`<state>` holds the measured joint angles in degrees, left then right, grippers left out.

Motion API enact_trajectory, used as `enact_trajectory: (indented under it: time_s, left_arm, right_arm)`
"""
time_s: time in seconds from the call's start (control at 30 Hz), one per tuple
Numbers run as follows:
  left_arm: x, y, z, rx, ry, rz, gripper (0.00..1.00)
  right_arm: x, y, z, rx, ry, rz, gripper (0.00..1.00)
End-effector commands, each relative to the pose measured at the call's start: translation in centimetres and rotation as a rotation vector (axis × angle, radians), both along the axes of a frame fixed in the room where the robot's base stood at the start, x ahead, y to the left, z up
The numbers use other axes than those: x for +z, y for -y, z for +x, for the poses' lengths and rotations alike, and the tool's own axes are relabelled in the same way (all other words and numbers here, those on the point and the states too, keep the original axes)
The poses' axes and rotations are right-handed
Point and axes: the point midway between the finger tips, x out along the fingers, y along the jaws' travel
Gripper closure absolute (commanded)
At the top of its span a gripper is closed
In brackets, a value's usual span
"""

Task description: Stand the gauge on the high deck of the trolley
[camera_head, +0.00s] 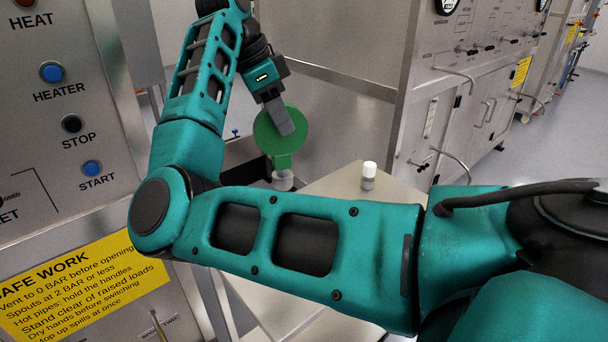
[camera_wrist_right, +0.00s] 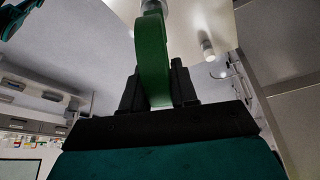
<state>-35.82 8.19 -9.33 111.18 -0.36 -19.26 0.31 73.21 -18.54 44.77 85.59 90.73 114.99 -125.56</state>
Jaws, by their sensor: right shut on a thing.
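The gauge (camera_head: 275,135) is a green disc on a short stem with a pale grey foot at its lower end. My right gripper (camera_head: 284,122) is shut on the disc, and the foot points down. The right wrist view shows the green disc (camera_wrist_right: 153,60) edge-on between the fingers (camera_wrist_right: 158,88). A pale deck of the trolley (camera_head: 335,183) lies beside and behind the foot. I cannot tell whether the foot touches it. My right arm hides much of the trolley. My left gripper is not in view.
A small white-capped jar (camera_head: 368,176) stands on the pale deck, right of the gauge; it also shows in the right wrist view (camera_wrist_right: 207,49). A steel control panel (camera_head: 60,110) with buttons stands close on the left. Steel cabinets (camera_head: 460,90) with protruding handles stand at the right.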

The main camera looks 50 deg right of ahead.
Motion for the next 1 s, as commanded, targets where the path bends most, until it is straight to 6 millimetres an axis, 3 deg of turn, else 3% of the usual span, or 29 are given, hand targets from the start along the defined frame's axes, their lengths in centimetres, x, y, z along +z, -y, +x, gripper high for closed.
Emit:
enact_trajectory:
  time_s: [0.3, 0.5, 0.83, 1.0]
  left_arm:
    - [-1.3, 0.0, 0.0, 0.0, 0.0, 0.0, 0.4]
    - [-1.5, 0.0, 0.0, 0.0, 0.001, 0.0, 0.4]
    - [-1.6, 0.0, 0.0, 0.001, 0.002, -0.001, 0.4]
    - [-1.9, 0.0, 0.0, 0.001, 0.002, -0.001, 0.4]
  right_arm:
    - [-8.1, 0.1, -0.1, 0.0, -0.005, -0.004, 1.0]
    - [-12.2, 0.0, -0.1, 0.001, -0.002, -0.002, 1.0]
    - [-14.8, 0.0, 0.0, 0.0, 0.0, -0.002, 1.0]
    - [-17.2, 0.0, -0.1, 0.001, -0.001, -0.002, 1.0]
